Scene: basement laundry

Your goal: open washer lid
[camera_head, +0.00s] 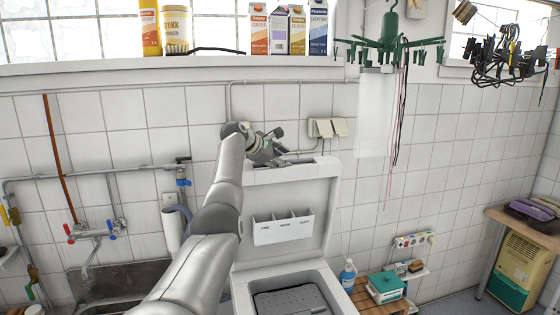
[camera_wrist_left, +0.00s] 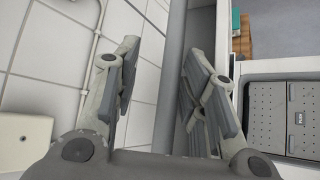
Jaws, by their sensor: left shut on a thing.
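The top-load washer (camera_head: 335,290) stands at the bottom centre with its tub opening in sight. Its white lid (camera_head: 305,193) is raised nearly upright against the tiled wall, with a three-part dispenser (camera_head: 283,227) on its inner face. My left gripper (camera_head: 275,142) is at the lid's top edge, shut on the lid. In the left wrist view its two fingers (camera_wrist_left: 158,90) flank the lid's edge, and the washer's perforated grey interior (camera_wrist_left: 300,115) shows at right. Finger contact is partly hidden there. My right gripper is in neither view.
A sink (camera_head: 120,285) with taps is at left. A shelf above holds cartons (camera_head: 290,30). A green hanging dryer (camera_head: 388,45) hangs at upper right. A slatted wooden stand (camera_head: 380,303) with a bottle and teal box is right of the washer.

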